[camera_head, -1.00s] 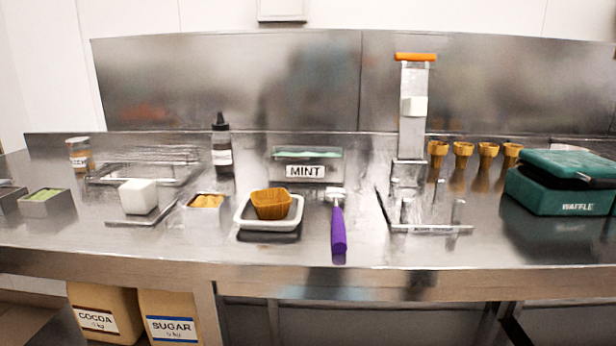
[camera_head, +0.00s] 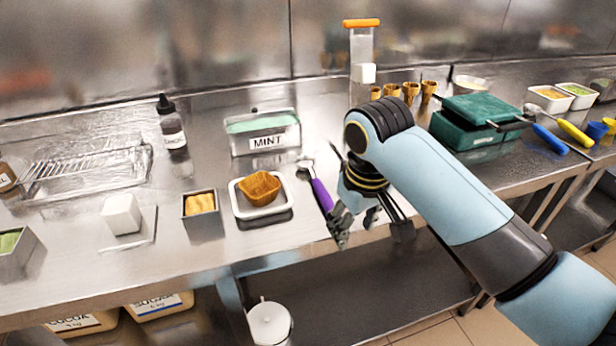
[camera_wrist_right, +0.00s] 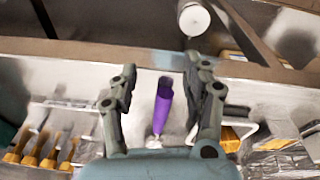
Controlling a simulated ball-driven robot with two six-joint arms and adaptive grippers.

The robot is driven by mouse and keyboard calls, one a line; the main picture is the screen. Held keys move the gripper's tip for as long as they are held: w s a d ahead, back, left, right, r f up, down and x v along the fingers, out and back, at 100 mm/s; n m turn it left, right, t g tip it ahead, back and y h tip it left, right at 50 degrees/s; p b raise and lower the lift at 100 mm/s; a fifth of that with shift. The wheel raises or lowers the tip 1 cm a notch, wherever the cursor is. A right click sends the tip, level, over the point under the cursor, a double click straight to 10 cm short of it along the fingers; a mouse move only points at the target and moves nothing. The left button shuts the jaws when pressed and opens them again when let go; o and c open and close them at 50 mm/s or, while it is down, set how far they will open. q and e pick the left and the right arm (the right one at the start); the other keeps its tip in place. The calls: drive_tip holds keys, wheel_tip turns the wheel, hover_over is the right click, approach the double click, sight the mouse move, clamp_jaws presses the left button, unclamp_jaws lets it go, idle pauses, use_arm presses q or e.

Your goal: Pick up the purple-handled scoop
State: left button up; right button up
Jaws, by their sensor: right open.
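The purple-handled scoop (camera_head: 319,190) lies on the steel counter to the right of a white dish, its metal head toward the back and its handle toward the front edge. My right gripper (camera_head: 356,232) is open and empty beside the scoop's handle, near the counter's front edge. In the right wrist view the scoop's purple handle (camera_wrist_right: 163,100) shows between the two spread fingers of the right gripper (camera_wrist_right: 157,80), and no finger is seen closed on it. My left gripper is not in view.
The white dish (camera_head: 239,204) with a waffle bowl (camera_head: 259,188) is just left of the scoop. A MINT tub (camera_head: 264,132) stands behind. A green waffle maker (camera_head: 478,121) and several cones (camera_head: 410,92) are at right. A white lidded container (camera_head: 270,322) is below the counter.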

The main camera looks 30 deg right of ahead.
drive_tip(key=shift+m+g, duration=0.3)
drive_tip(key=w+r, duration=0.2)
drive_tip(key=w, duration=0.1)
drive_tip(key=w+d, duration=0.1)
drive_tip(key=w, duration=0.1)
drive_tip(key=shift+d+r, duration=0.1)
drive_tip(key=shift+r, duration=0.3)
drive_tip(key=w+r+m+g+p, duration=0.1)
drive_tip(key=w+r, duration=0.5)
drive_tip(key=w, duration=0.1)
hover_over(324, 191)
drive_tip(key=shift+y, duration=0.4)
wheel_tip(324, 191, down, 4)
drive_tip(key=shift+f+p, duration=0.25)
drive_tip(key=shift+p, duration=0.05)
wheel_tip(324, 191, down, 6)
drive_tip(key=shift+r+p, duration=0.15)
drive_tip(key=shift+p, duration=0.15)
clamp_jaws()
